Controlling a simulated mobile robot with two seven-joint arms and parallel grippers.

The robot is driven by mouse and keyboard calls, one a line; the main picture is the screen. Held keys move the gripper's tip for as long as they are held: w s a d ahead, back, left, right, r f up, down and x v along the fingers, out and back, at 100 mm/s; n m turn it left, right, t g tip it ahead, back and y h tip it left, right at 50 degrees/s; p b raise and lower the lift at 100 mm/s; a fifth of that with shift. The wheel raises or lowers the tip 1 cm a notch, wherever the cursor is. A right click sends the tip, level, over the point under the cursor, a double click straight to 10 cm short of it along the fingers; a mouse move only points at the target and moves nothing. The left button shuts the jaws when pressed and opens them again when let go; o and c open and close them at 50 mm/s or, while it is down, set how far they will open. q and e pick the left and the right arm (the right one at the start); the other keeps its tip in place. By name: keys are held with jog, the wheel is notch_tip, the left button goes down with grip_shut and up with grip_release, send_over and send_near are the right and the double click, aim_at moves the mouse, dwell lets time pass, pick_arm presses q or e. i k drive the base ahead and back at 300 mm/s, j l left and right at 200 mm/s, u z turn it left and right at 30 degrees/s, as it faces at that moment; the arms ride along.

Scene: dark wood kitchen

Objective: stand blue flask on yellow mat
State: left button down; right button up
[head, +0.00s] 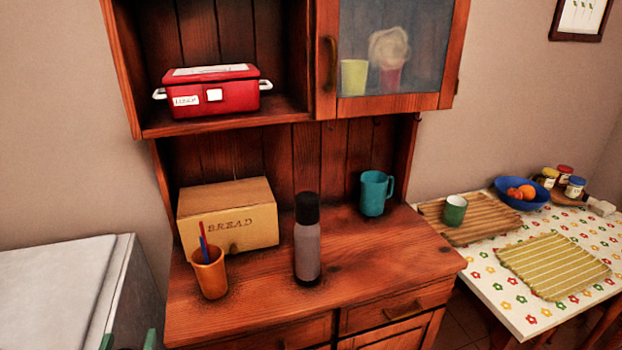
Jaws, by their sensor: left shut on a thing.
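A yellow striped mat (553,266) lies bare on the flowered table at the right. A grey-lilac flask (307,252) with a black cap stands upright on the wooden dresser top; no plainly blue flask shows. Of my left gripper (128,341), only two green fingertips show at the bottom left edge, far from the mat and left of the dresser. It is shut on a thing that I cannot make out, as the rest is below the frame. My right gripper is not in view.
The dresser (370,268) also holds a bread box (243,226), an orange cup (210,275) with sticks and a teal mug (374,193). On the table (511,308), a slatted board (478,229) with a green cup (455,211) and a blue fruit bowl (522,203) stand behind the mat.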

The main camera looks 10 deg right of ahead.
aim_at(561, 254)
jog(key=l+z, duration=0.15)
jog(key=z, duration=0.2)
jog(key=l+z, duration=0.15)
jog(key=z, duration=0.2)
jog(key=i+l+z, duration=0.5)
jog(key=l, duration=0.25)
jog(key=i+l+z, duration=0.1)
jog(key=l, duration=0.25)
jog(key=i+l, duration=1.15)
jog(key=i, duration=0.2)
